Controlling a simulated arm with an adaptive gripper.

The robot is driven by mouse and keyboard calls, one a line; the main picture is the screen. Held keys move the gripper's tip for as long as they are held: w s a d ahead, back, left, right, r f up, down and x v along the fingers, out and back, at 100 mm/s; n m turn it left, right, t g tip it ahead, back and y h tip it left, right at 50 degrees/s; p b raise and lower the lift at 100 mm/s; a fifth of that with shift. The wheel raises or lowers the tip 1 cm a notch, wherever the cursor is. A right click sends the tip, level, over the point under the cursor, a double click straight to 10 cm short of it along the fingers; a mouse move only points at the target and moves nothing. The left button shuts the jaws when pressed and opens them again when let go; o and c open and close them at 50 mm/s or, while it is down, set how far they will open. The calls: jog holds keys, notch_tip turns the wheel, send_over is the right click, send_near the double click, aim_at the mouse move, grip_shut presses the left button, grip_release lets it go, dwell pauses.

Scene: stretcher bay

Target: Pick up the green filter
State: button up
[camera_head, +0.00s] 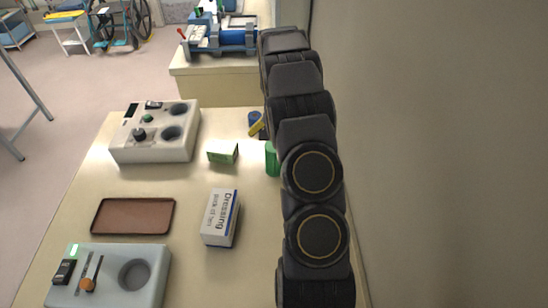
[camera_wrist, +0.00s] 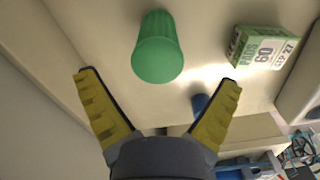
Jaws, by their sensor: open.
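The green filter is a ribbed green cylinder (camera_wrist: 158,48) standing on the table, seen in the wrist view from above at a slant. It lies between and beyond my open yellow fingertips (camera_wrist: 157,79), with no contact visible. In the head view the filter (camera_head: 271,160) shows only as a strip, the rest hidden behind my arm. One yellow finger (camera_head: 257,127) shows beside my arm there. My gripper is empty.
A green pads box (camera_head: 222,152) stands left of the filter; a blue object (camera_wrist: 200,103) lies near my right finger. A dressing box (camera_head: 218,218), brown tray (camera_head: 133,230), white device (camera_head: 155,143) and grey device (camera_head: 150,268) share the table. A wall (camera_head: 440,150) rises at right.

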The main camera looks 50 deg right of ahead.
notch_tip(320, 180, down, 6)
jog(key=shift+s+d+r, duration=0.1)
jog(key=shift+r, duration=0.1)
jog(key=c, duration=1.1)
